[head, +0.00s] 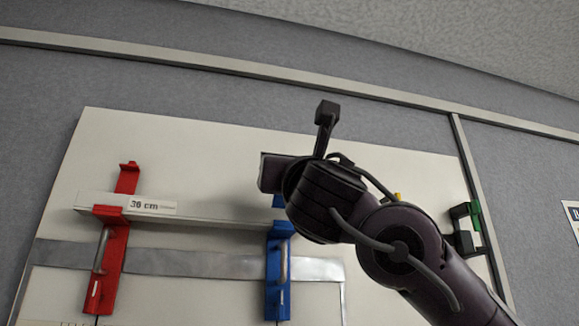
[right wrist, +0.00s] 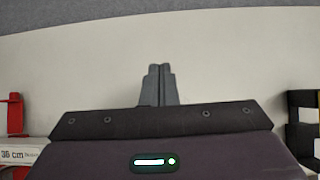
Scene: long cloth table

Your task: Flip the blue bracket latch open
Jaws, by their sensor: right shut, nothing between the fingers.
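The blue bracket (head: 278,285) is on the pale board, at the bottom centre of the head view. A thin pale bar, perhaps its latch, lies along its front. Its upper part is partly hidden by my right arm; it is not visible in the right wrist view. My right gripper (head: 271,172) is in front of the board, just above the blue bracket, its fingers hidden by its own body. In the right wrist view the right gripper (right wrist: 159,85) is shut and empty, fingers together against the pale board. My left gripper is not in view.
A red bracket (head: 108,250) is at left, beside a pale shelf strip labelled 36 cm (head: 152,206). A black and green bracket (head: 465,230) is at right; a black bracket also shows in the right wrist view (right wrist: 301,130).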

